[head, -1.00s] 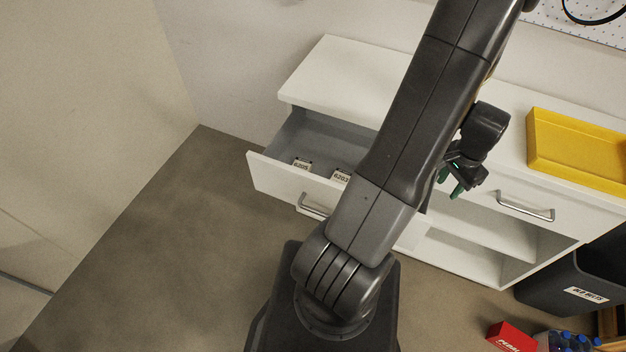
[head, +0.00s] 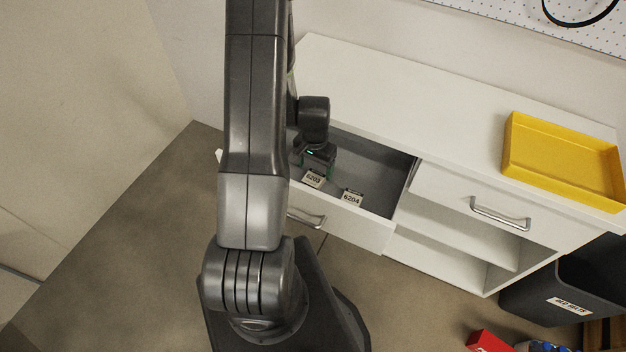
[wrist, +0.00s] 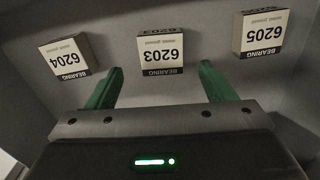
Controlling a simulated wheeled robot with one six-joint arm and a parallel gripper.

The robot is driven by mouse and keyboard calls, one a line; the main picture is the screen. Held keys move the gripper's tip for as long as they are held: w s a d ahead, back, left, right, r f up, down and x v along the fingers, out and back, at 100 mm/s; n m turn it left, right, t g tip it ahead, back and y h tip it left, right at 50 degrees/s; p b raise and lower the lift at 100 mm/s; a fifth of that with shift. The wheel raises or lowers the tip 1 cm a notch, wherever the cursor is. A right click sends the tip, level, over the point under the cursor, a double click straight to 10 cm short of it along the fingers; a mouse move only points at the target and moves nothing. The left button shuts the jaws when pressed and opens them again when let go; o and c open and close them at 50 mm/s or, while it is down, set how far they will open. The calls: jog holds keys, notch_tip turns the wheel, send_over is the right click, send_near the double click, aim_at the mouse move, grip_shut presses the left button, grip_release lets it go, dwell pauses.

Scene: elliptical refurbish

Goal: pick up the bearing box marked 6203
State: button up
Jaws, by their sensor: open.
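The bearing box marked 6203 (head: 314,178) lies in the open drawer (head: 372,150), its label facing up. In the wrist view the 6203 box (wrist: 161,54) is the middle one of three, upside down in the picture. My gripper (wrist: 160,85) is open and empty, its two green fingers apart, with the 6203 box between and just beyond their tips. In the head view my gripper (head: 315,170) hangs over the drawer just behind this box. I cannot tell the height of the fingertips over the drawer floor.
The 6204 box (head: 351,197) and the 6205 box (wrist: 262,34) lie on either side of the 6203 box. My arm hides the drawer's left part in the head view. A yellow tray (head: 508,166) sits on the white cabinet top (head: 420,105). A dark bin (head: 540,290) stands at the right.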

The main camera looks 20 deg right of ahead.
aim_at(314, 178)
jog(key=shift+a+f+p, duration=0.15)
jog(key=shift+f+p, duration=0.35)
jog(key=shift+f, duration=2.3)
jog(key=c, duration=1.1)
jog(key=shift+r, duration=0.1)
